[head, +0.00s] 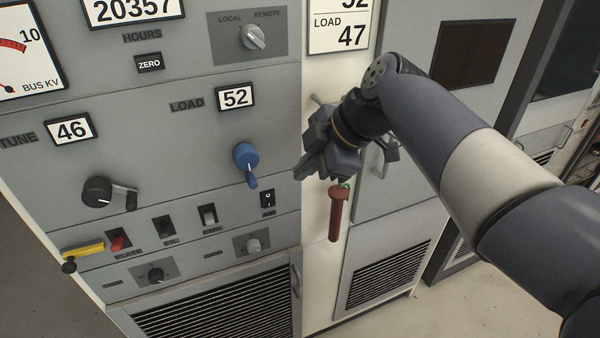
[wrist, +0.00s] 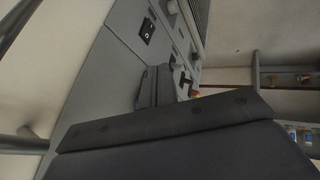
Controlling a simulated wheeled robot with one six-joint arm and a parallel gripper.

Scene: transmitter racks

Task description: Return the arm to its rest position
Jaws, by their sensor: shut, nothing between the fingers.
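My arm (head: 437,115) reaches in from the right in the head view, bent at the elbow. My gripper (head: 302,172) is in front of the right edge of the grey transmitter panel, to the right of the blue load knob (head: 246,158) and apart from it. The fingers look shut and hold nothing. In the wrist view the dark gripper body (wrist: 170,125) fills the lower part, and the panel (wrist: 115,70) runs away at a slant beyond it.
A red-brown handle (head: 336,214) hangs just below my gripper. A black knob (head: 97,191), several toggle switches (head: 208,215) and a yellow lever (head: 83,250) stick out of the panel. A grey cabinet (head: 400,180) stands behind my arm. Bare floor (head: 480,305) shows at lower right.

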